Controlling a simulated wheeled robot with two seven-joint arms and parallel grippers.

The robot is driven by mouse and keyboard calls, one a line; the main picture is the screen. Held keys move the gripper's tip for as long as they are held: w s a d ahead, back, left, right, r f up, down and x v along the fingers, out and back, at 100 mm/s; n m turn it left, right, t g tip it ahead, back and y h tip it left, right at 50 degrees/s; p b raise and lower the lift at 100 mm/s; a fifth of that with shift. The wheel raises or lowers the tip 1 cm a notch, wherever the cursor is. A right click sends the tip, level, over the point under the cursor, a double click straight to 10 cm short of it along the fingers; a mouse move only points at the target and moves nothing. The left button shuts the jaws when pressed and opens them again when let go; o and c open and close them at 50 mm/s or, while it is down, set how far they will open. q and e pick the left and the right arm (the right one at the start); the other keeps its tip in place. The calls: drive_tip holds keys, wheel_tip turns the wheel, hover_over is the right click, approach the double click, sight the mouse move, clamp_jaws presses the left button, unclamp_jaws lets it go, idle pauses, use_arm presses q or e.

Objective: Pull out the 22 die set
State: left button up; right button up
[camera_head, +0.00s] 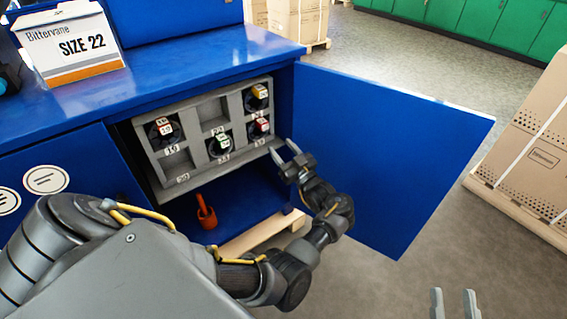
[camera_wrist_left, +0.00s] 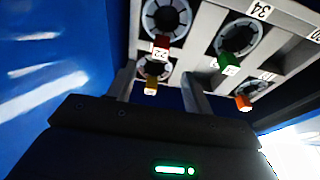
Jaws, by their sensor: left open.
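The sign (camera_head: 82,45) on the cabinet top reads SIZE 22. The grey die rack (camera_head: 212,110) stands in the open cabinet. A round dark die set with a red tag (camera_head: 258,127) sits in its lower right pocket; in the left wrist view its red tag (camera_wrist_left: 160,47) appears to read 22. My left gripper (camera_head: 283,154) is open and empty, in front of the rack, right of and below that die set, apart from it. Its two fingers also show in the left wrist view (camera_wrist_left: 160,85). My right gripper (camera_head: 454,303) shows only by its fingers, apart, at the bottom right.
Other die sets have a yellow tag (camera_head: 260,91), a green tag (camera_head: 222,142) and a red-orange tag (camera_head: 163,127). Two pockets are empty. The open blue door (camera_head: 385,150) stands close right of my left gripper. A red-orange tool (camera_head: 206,213) stands below the rack.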

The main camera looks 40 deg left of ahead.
sight(266, 128)
use_arm(q)
drive_tip(key=x, duration=0.8)
drive_tip(key=shift+s+a+r+p, duration=0.1)
drive_tip(key=shift+a+r+p, duration=0.05)
drive_tip(key=shift+p, duration=0.15)
drive_tip(key=shift+x, duration=1.25)
use_arm(e)
drive_tip(key=shift+s+a, duration=0.15)
drive_tip(key=shift+s, duration=0.05)
use_arm(q)
clamp_jaws()
idle(0.3)
